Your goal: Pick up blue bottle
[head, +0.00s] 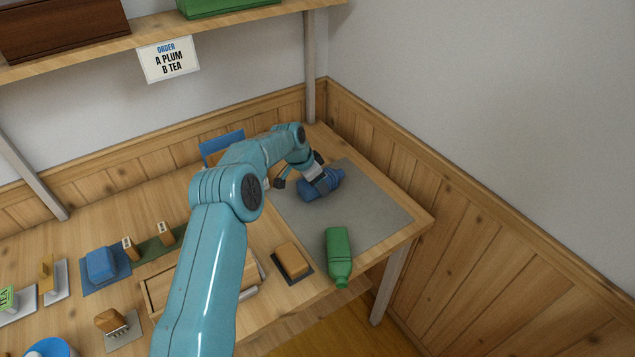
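The blue bottle (335,178) lies on its side on a grey mat (370,214) at the right end of the table. My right gripper (300,171) is at the bottle, its dark fingertips spread apart, one left of the bottle and one at its far side. I cannot tell whether the fingers touch the bottle. Part of the bottle is hidden by the gripper. My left gripper is not in view.
A green bottle (338,255) lies on the mat's front edge, near the table edge. An orange-brown block (292,258) sits on a dark pad left of it. A blue object (222,142) stands behind my arm. Wood-panelled walls meet at the right corner.

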